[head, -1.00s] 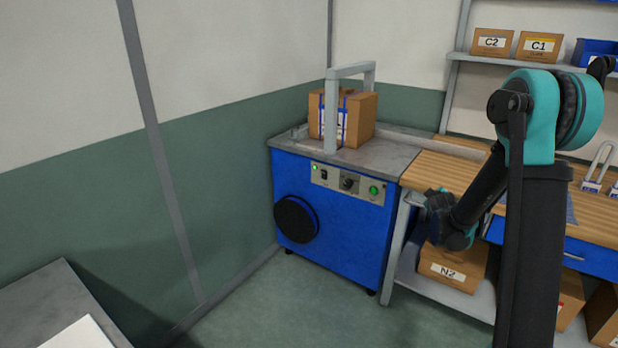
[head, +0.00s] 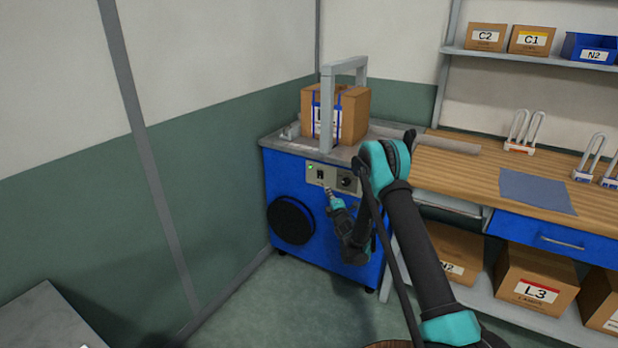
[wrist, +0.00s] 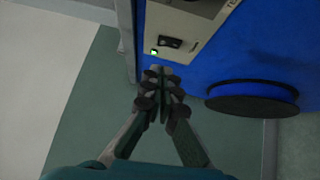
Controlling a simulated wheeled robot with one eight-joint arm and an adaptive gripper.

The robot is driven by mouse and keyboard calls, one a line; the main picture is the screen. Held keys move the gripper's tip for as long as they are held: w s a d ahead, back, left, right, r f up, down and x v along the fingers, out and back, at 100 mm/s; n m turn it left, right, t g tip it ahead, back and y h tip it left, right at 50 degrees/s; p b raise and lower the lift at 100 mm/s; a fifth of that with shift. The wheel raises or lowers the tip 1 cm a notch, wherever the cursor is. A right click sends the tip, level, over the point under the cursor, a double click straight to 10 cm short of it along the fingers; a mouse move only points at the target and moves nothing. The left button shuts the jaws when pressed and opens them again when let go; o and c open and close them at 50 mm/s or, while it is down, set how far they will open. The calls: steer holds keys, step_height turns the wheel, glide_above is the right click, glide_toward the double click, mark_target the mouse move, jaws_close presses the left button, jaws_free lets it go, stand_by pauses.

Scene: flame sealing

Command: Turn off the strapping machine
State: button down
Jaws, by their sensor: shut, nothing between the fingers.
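The strapping machine (head: 308,229) is a blue cabinet with a grey top and a grey arch, standing against the wall. Its control panel (head: 326,177) is on the upper front, with a lit green lamp (head: 310,168), a dark switch (head: 320,174) and a dark knob (head: 346,183). In the wrist view the lit lamp (wrist: 154,52) and the switch (wrist: 171,43) lie just beyond my fingertips. My gripper (head: 329,191) is shut and empty, just in front of and below the panel; it also shows in the wrist view (wrist: 162,72). My arm hides the panel's right end.
A strapped cardboard box (head: 352,112) sits under the arch. A round black disc (head: 290,220) is on the machine's lower front. A wooden workbench (head: 455,172) adjoins on the right, with cardboard boxes (head: 535,277) below. The floor left of the machine is clear.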

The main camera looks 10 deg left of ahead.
steer(key=shift+s+a+f+n+y, duration=0.1)
steer(key=shift+a+f+n+y, duration=0.15)
steer(key=shift+a, duration=0.4)
steer(key=shift+s+a+f+n+y, duration=0.15)
steer(key=shift+a+f+n, duration=0.15)
steer(key=shift+a, duration=0.3)
steer(key=shift+w, duration=0.2)
glide_toward(318, 172)
steer(key=w+a, duration=0.1)
steer(key=a, duration=0.3)
steer(key=w, duration=0.1)
steer(key=w+d, duration=0.1)
steer(key=w, duration=0.1)
steer(key=shift+r, duration=0.25)
steer(key=shift+w+d+r, duration=0.1)
steer(key=shift+w, duration=0.45)
